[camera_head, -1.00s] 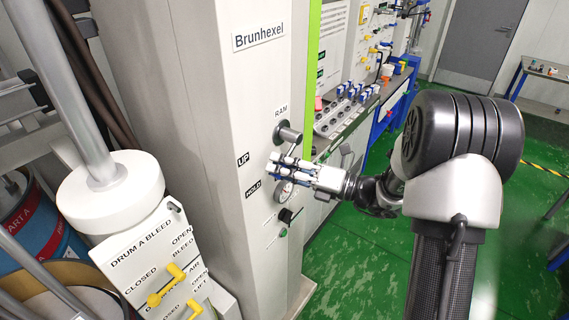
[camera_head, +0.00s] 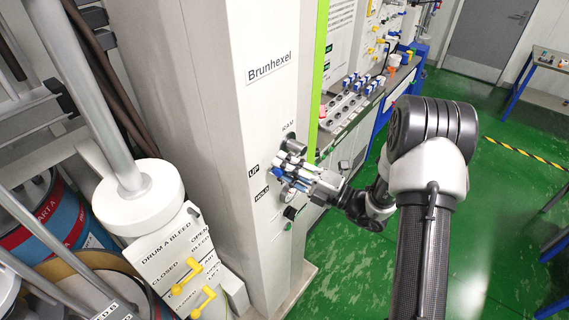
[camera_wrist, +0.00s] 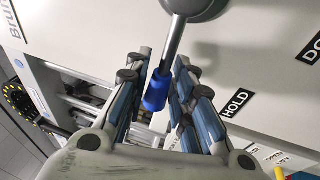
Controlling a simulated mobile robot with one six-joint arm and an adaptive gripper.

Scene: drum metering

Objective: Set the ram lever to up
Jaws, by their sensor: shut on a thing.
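The ram lever (camera_wrist: 175,45) is a grey rod with a blue grip on its end, running down from a round grey hub at the top of the wrist view. In the head view its hub (camera_head: 296,147) shows beneath the RAM label, and my fingers hide the grip. My gripper (camera_wrist: 160,88) is shut on the blue grip, with a finger on each side. It also shows in the head view (camera_head: 284,166), just below the hub. The UP label (camera_head: 254,171) is left of it. The HOLD label (camera_wrist: 236,103) is right of the grip in the wrist view.
The Brunhexel column (camera_head: 225,110) carries the lever. A white bleed panel (camera_head: 165,250) with yellow valve handles stands at lower left, near the drums (camera_head: 50,225). A bench (camera_head: 355,120) with fittings is behind on the right. Green floor (camera_head: 345,270) is open at lower right.

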